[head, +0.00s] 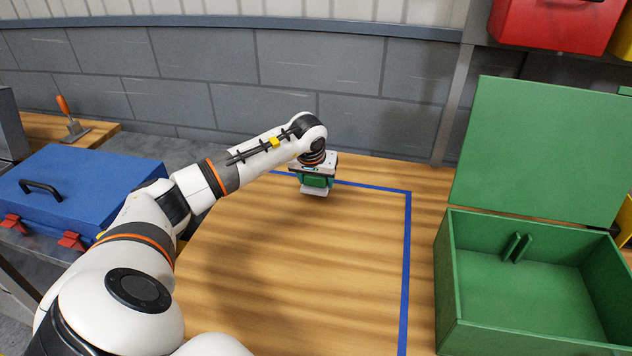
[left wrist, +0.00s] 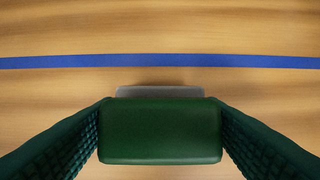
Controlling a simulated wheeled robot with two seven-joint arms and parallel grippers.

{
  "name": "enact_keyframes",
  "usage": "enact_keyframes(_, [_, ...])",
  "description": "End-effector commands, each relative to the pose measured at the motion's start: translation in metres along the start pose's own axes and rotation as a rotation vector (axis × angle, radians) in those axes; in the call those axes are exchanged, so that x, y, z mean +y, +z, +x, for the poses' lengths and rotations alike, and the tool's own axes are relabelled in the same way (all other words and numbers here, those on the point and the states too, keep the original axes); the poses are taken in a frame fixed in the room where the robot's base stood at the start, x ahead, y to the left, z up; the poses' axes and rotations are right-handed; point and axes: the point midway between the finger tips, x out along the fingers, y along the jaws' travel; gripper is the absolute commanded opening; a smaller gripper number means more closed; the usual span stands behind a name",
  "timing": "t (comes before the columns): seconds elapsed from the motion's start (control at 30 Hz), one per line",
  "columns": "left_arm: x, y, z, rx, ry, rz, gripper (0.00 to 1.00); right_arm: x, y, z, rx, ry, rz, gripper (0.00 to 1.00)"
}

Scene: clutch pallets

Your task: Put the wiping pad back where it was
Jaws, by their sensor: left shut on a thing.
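My left gripper (head: 315,186) is over the far part of the wooden table, near the blue taped line. It is shut on the wiping pad, which has a green grip block (left wrist: 160,132) and a pale grey pad (head: 314,192) beneath it. In the left wrist view the green block sits between both green ribbed fingers, and the grey edge (left wrist: 160,91) shows past it, just short of the blue line (left wrist: 160,62). I cannot tell whether the pad touches the table. My right gripper is not in view.
An open green box (head: 530,290) stands at the right, empty except for a small slotted holder (head: 516,247) inside. A closed blue case (head: 80,195) is at the left. The taped table area is otherwise clear.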

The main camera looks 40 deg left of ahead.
Motion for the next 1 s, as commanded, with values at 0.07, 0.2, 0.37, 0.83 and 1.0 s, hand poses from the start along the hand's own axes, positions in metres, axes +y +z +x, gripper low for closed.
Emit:
enact_keyframes(0.07, [-0.001,-0.005,0.01,0.003,-0.002,0.0,0.38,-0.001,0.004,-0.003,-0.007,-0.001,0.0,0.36])
enact_keyframes(0.2, [0.0,-0.006,0.014,-0.001,-0.001,-0.001,0.38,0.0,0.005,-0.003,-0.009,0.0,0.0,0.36])
enact_keyframes(0.37, [0.0,-0.006,0.015,-0.001,-0.001,0.0,0.38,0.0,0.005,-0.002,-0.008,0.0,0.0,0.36])
enact_keyframes(0.83, [0.0,-0.007,0.017,0.0,-0.001,0.0,0.85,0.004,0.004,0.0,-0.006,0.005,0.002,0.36])
enact_keyframes(1.0, [0.0,-0.005,0.008,-0.003,-0.002,0.001,0.85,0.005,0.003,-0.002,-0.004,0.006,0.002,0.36])
